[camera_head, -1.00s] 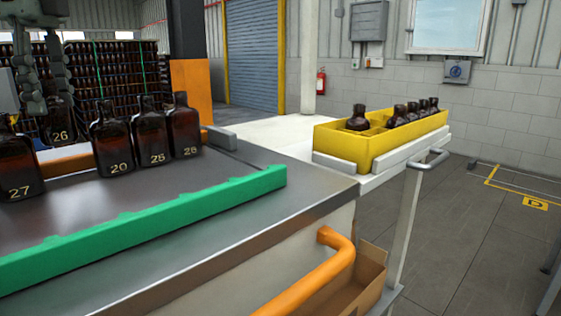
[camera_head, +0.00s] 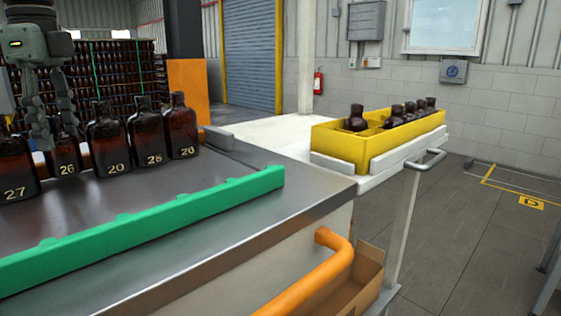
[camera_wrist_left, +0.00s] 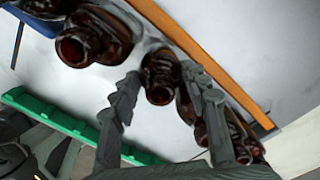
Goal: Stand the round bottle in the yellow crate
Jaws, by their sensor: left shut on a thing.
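My left gripper (camera_head: 57,132) is shut on the neck of the amber bottle marked 26 (camera_head: 66,160), which is upright in the row on the steel table; whether its base touches the top I cannot tell. In the left wrist view the fingers (camera_wrist_left: 161,76) flank this dark bottle (camera_wrist_left: 159,92). From the head view its body shape is hard to judge, partly hidden by its neighbours. The yellow crate (camera_head: 340,149) stands on a white surface to the right, with several amber bottles in it. My right gripper is not in view.
Bottle 27 (camera_head: 14,172) stands close on the left, and bottle 20 (camera_head: 107,148) close on the right, with two more beyond. A green toothed rail (camera_head: 160,222) runs along the table's front. An orange rail (camera_wrist_left: 190,45) lies behind the bottles.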

